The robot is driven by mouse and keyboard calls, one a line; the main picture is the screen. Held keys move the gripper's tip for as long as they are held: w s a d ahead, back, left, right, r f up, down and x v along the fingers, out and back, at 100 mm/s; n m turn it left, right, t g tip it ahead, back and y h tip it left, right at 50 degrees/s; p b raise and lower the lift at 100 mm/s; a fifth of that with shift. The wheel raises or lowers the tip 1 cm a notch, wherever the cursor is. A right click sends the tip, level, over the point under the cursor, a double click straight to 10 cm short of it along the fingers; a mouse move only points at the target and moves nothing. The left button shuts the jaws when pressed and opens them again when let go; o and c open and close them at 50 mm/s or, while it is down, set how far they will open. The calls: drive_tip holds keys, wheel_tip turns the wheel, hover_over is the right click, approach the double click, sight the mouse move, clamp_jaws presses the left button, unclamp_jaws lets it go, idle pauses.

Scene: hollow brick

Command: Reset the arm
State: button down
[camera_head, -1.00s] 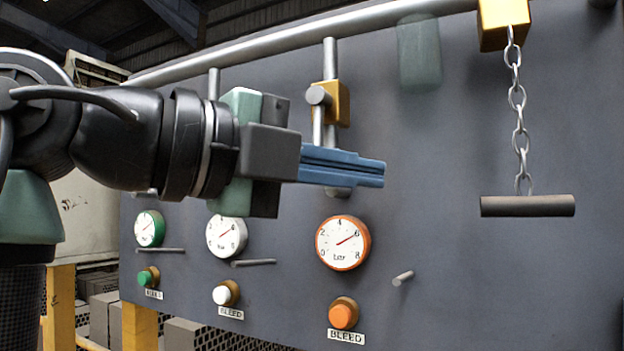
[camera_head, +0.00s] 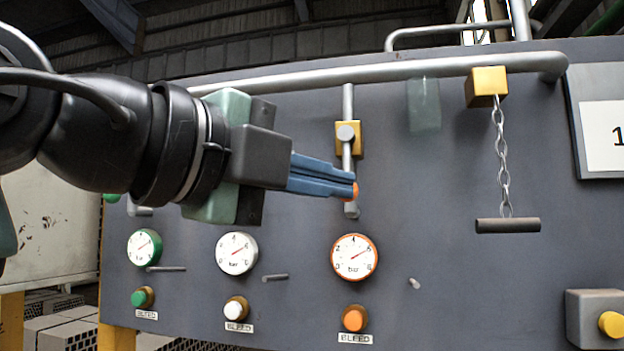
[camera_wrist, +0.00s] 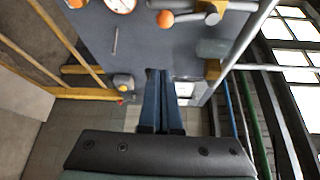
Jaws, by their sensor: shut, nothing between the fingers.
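My gripper (camera_head: 352,187) reaches in from the left in the head view, in front of the grey panel. Its two blue fingers lie together, shut and empty, pointing right. In the head view the fingertips overlap the lower part of a valve with a yellow block (camera_head: 352,137) on a vertical pipe; an orange bit shows just behind the tips. I cannot tell how far the tips are from it. In the wrist view the shut fingers (camera_wrist: 163,75) point up the picture, with nothing between them.
The panel (camera_head: 440,280) carries a green gauge (camera_head: 144,247), a white gauge (camera_head: 237,253) and an orange gauge (camera_head: 354,257), each above a bleed button. A chain with a dark bar handle (camera_head: 507,225) hangs right. A grey box with a yellow button (camera_head: 612,324) sits lower right.

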drive_tip(key=shift+a, duration=0.1)
wheel_tip(320, 180, down, 4)
drive_tip(key=w+n+t+y+b, duration=0.1)
drive_tip(key=w+n+t+y, duration=0.2)
drive_tip(key=n+t, duration=0.75)
drive_tip(key=s+a+f+n+t+y, duration=0.1)
drive_tip(key=s+a+n+t+y, duration=0.1)
drive_tip(key=s+n+y, duration=0.3)
drive_tip(key=s+a+f+n+t+y+b, duration=0.1)
drive_tip(key=s+n+y, duration=0.4)
drive_tip(key=n, duration=0.8)
drive_tip(key=shift+s+a+f+t, duration=0.45)
drive_tip(key=shift+s+f+t, duration=0.2)
drive_tip(key=shift+t, duration=0.5)
